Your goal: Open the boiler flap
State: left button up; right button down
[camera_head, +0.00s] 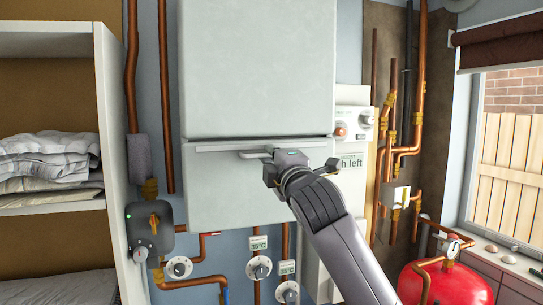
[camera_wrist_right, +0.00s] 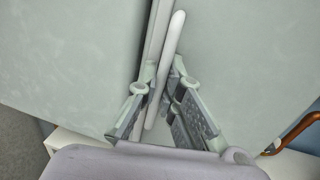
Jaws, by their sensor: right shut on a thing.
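The boiler (camera_head: 258,70) is a large pale-grey box on the wall. Its flap (camera_head: 220,195) is the lower panel, and a thin horizontal strip with a handle (camera_head: 252,154) runs along its top. The flap looks flush with the boiler front. My right gripper (camera_head: 272,161) is at the handle, a little right of the flap's middle. In the right wrist view the handle (camera_wrist_right: 172,45) is a pale rod running between the fingers of my right gripper (camera_wrist_right: 163,85), which is shut on it. The fingers hide part of the handle. My left gripper is not in view.
A shelf unit (camera_head: 107,130) with folded linen (camera_head: 45,160) stands at the left. Copper pipes, valves and dials (camera_head: 259,267) sit below the boiler. A red tank (camera_head: 440,285) is at the lower right, near a window (camera_head: 510,150). A white control box (camera_head: 354,125) is right of the boiler.

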jog(key=shift+f, duration=0.1)
jog(key=s+d+f+t+y+b, duration=0.1)
jog(key=s+f+b, duration=0.5)
jog(key=b, duration=0.8)
jog(key=s+d+f+t+y+b, duration=0.1)
jog(key=s+d+f+t+b, duration=0.2)
jog(key=b, duration=1.1)
jog(key=shift+s+f+t+b, duration=0.35)
jog(key=shift+s+f+t, duration=1.5)
jog(key=shift+f, duration=1.55)
jog(key=shift+s, duration=0.15)
jog(key=c, duration=2)
grip_release()
jog(key=shift+d, duration=0.1)
